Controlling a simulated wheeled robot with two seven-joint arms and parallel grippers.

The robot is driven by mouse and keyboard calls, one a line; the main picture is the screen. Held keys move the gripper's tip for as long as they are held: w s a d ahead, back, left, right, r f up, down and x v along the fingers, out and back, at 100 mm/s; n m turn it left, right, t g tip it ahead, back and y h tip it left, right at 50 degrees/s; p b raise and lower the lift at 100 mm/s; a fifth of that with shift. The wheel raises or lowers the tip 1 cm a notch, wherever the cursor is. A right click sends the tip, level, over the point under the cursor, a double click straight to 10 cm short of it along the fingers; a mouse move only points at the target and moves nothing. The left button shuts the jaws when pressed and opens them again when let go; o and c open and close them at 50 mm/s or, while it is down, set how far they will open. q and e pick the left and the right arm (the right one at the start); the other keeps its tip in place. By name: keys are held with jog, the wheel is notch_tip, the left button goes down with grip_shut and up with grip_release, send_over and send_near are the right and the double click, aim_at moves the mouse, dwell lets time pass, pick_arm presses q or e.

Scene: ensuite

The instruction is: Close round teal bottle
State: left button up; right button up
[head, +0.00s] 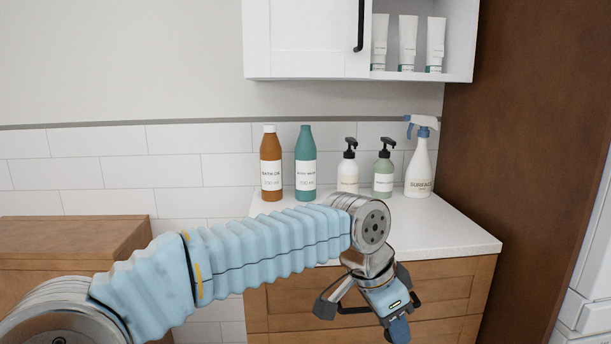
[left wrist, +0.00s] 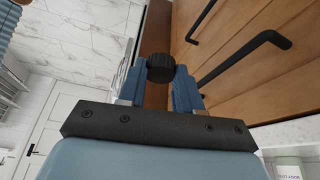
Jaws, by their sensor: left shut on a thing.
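The round teal bottle (head: 305,165) stands upright on the white counter, next to an orange bottle. Its narrow top is teal, and no separate cap shows on it. My left gripper (head: 398,329) is in front of the drawers, below the counter edge and well apart from the bottle. In the left wrist view its blue fingers are shut on a small black ribbed round piece (left wrist: 160,67) that looks like a cap. In the head view this piece is hidden. My right gripper is not in view.
The orange bottle (head: 271,165), two pump bottles (head: 348,168) (head: 383,172) and a spray bottle (head: 419,165) share the counter (head: 440,222). A wall cabinet (head: 300,40) with tubes hangs above. The wooden drawers (head: 450,290) have dark handles (left wrist: 240,58). The counter front is clear.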

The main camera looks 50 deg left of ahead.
pick_arm(q)
jog(key=w+d+f+n, duration=0.1)
jog(key=w+d+f, duration=0.1)
jog(key=w+f, duration=0.4)
jog(key=w+d+f+n, duration=0.1)
jog(key=w+f, duration=0.5)
jog(key=f, duration=0.7)
jog(key=shift+d+f+t+y, duration=0.25)
jog(key=shift+d+t+y, duration=0.05)
jog(key=shift+d, duration=0.4)
